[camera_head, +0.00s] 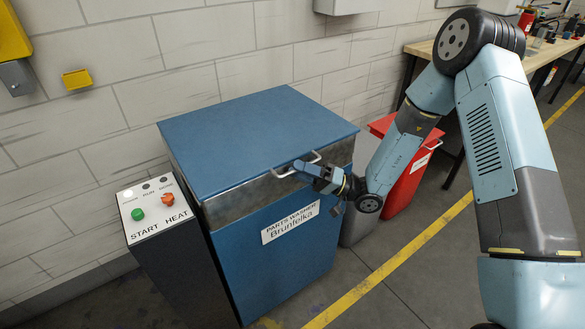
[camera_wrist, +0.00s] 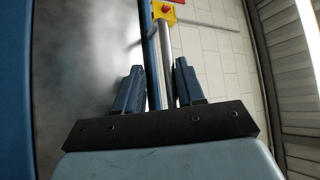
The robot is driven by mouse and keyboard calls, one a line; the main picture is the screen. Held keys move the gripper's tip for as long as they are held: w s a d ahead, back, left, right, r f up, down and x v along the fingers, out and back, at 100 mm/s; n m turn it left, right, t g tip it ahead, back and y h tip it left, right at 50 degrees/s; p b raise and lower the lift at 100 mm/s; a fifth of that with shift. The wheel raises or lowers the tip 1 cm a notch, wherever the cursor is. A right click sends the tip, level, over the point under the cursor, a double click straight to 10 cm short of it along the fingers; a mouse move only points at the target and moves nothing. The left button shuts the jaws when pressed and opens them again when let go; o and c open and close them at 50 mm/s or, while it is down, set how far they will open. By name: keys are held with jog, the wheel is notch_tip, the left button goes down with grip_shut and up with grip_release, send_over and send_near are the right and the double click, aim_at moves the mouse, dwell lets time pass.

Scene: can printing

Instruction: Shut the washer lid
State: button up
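The washer (camera_head: 268,239) is a blue box with a "Parts Washer Brunfelka" label. Its flat blue lid (camera_head: 256,134) looks about level, with a grey metallic band below its front edge. I cannot tell whether it is fully seated. A pale bar handle (camera_head: 283,175) runs along the lid's front edge. My gripper (camera_head: 303,168) is at that handle, partly hidden by my wrist. In the wrist view, my gripper's two blue fingers (camera_wrist: 158,80) are apart. The metal handle bar (camera_wrist: 165,55) runs between them, nearer the right finger. Firm contact is not visible.
A control box (camera_head: 156,211) with a green and a red button stands left of the washer. A red bin (camera_head: 408,180) stands at its right. A wooden workbench (camera_head: 550,55) is at the back right. The floor in front, crossed by a yellow line (camera_head: 400,258), is clear.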

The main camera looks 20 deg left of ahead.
dwell(0.3)
jog(key=v, duration=1.3)
jog(key=shift+w+d+f, duration=0.2)
jog(key=shift+d, duration=0.15)
